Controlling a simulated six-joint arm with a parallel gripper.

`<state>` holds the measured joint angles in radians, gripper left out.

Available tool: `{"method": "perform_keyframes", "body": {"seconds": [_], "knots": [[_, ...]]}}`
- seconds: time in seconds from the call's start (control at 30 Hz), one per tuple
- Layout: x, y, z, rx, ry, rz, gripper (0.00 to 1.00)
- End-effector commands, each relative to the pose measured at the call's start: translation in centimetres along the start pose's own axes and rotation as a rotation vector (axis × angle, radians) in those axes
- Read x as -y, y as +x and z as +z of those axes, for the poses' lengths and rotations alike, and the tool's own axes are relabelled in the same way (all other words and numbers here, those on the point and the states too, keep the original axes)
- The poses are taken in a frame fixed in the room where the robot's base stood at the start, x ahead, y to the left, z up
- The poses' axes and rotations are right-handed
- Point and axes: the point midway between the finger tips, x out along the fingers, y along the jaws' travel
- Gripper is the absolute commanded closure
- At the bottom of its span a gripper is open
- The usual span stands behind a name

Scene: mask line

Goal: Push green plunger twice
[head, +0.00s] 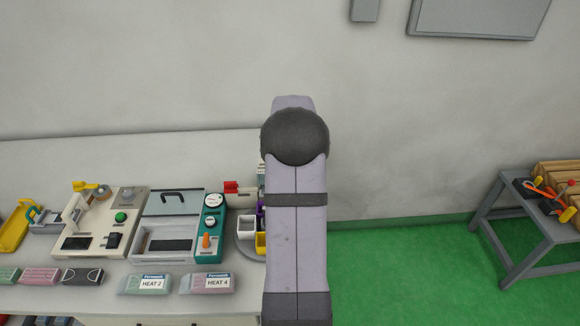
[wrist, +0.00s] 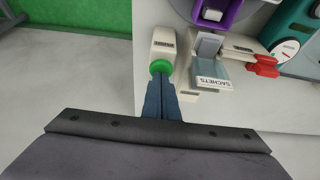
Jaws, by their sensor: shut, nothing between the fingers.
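A round green plunger (wrist: 160,66) sticks out of the front of a cream box (wrist: 163,43) in the wrist view. My gripper (wrist: 160,80) is shut and empty, its two dark blue fingers side by side. The fingertips are right at the near edge of the plunger and overlap it slightly in the picture. I cannot tell whether they touch it. In the head view my arm covers this spot, so this plunger and my gripper are hidden there.
A sachets holder (wrist: 212,78) and a red-ended part (wrist: 263,66) stand right of the box. A purple bin (wrist: 216,12) is behind. In the head view, a cream machine with a green knob (head: 121,217) and a teal-sided machine (head: 210,230) stand left of my arm.

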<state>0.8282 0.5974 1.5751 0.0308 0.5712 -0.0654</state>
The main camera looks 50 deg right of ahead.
Motion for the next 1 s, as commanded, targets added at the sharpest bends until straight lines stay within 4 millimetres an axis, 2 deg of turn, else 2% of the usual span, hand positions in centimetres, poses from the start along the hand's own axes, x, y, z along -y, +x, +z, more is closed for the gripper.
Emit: {"method": "perform_keyframes", "body": {"seconds": [0.5, 1.0], "knots": [[0.0, -2.9, -1.2, -0.001, 0.0, 0.0, 1.0], [0.0, -3.2, -1.4, -0.002, 0.0, 0.0, 1.0]]}}
